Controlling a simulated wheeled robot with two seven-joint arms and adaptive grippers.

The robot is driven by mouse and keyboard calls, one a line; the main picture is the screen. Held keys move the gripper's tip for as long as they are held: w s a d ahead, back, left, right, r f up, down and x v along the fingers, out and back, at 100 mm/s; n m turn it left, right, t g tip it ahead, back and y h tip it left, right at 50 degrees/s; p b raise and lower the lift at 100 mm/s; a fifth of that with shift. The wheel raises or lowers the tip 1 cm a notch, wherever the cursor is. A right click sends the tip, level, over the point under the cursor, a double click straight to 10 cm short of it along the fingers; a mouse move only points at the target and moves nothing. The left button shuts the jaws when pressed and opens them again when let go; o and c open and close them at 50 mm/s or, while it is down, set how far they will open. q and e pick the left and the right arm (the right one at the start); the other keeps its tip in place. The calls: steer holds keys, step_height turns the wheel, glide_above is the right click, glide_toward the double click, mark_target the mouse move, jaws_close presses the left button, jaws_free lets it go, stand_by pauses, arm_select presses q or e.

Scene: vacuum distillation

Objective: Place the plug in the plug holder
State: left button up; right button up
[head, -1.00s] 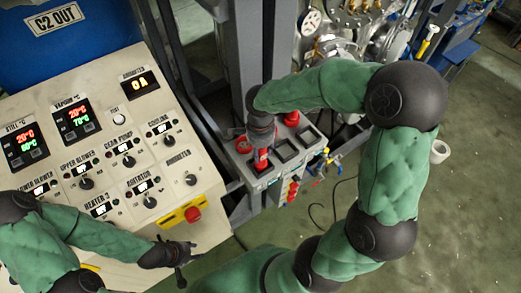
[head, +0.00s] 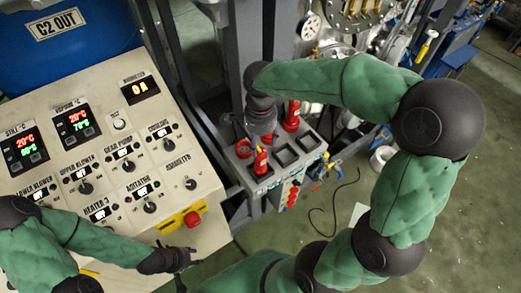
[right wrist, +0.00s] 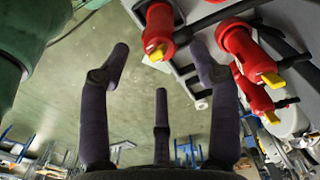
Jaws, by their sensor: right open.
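The plug holder (head: 246,181) is a grey box with several square dark-rimmed slots. One red plug (head: 261,164) with a yellow tip stands in its near-left slot. Another red plug (head: 292,119) stands at the far side. My right gripper (head: 261,136) is just above and behind the near plug, apart from it. In the right wrist view my right gripper (right wrist: 160,65) has its fingers spread and empty. Red plugs (right wrist: 157,25) with yellow tips show beyond the fingers there. My left gripper (head: 182,268) hangs by the control panel's lower edge; its fingers are too small to judge.
The sloped control panel (head: 109,207) with knobs and displays fills the left. A red emergency button (head: 192,218) on yellow sits at its corner. A grey metal post (head: 246,60) rises behind the holder. Open green floor (head: 460,230) lies to the right.

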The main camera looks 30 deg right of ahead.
steer(key=shift+r, duration=2.05)
